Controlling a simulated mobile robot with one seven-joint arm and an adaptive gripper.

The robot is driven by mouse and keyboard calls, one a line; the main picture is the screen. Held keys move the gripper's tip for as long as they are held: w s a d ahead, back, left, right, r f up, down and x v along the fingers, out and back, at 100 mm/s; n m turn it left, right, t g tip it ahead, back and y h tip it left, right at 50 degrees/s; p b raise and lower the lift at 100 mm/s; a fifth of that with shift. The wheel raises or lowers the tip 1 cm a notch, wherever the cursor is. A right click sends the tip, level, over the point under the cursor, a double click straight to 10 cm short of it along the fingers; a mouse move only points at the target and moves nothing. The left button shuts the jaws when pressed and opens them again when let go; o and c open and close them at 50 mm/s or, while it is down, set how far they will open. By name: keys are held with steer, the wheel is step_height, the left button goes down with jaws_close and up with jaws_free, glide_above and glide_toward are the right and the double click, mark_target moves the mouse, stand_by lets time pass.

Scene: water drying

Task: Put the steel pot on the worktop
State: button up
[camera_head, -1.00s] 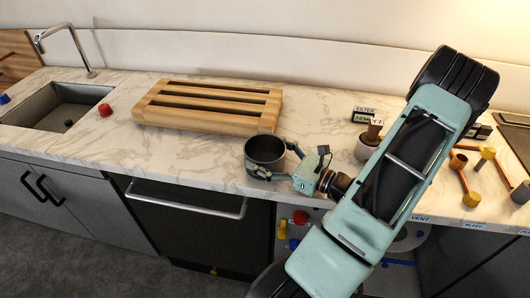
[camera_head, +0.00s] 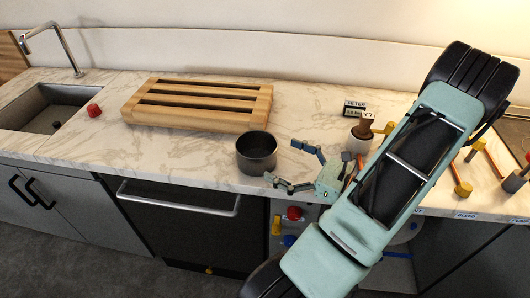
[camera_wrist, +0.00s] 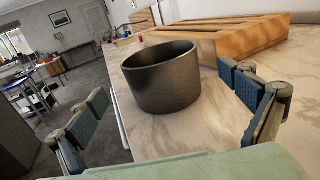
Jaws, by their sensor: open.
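The steel pot (camera_head: 257,153) is a dark grey, open-topped round pot. It stands upright on the marble worktop (camera_head: 190,161) near its front edge, in front of the wooden rack. My gripper (camera_head: 286,166) is open and empty, to the right of the pot and apart from it. In the wrist view the pot (camera_wrist: 163,84) stands ahead, between and beyond the two spread fingers of my gripper (camera_wrist: 165,115). Nothing is held.
A slatted wooden rack (camera_head: 245,124) lies behind the pot. A red knob-like item (camera_head: 94,109) sits near the sink (camera_head: 45,119) at left. A filter holder with a brown top (camera_head: 365,126) and orange-handled valves (camera_head: 463,188) stand right. Marble between rack and filter is clear.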

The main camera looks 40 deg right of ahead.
steer(key=shift+v, duration=2)
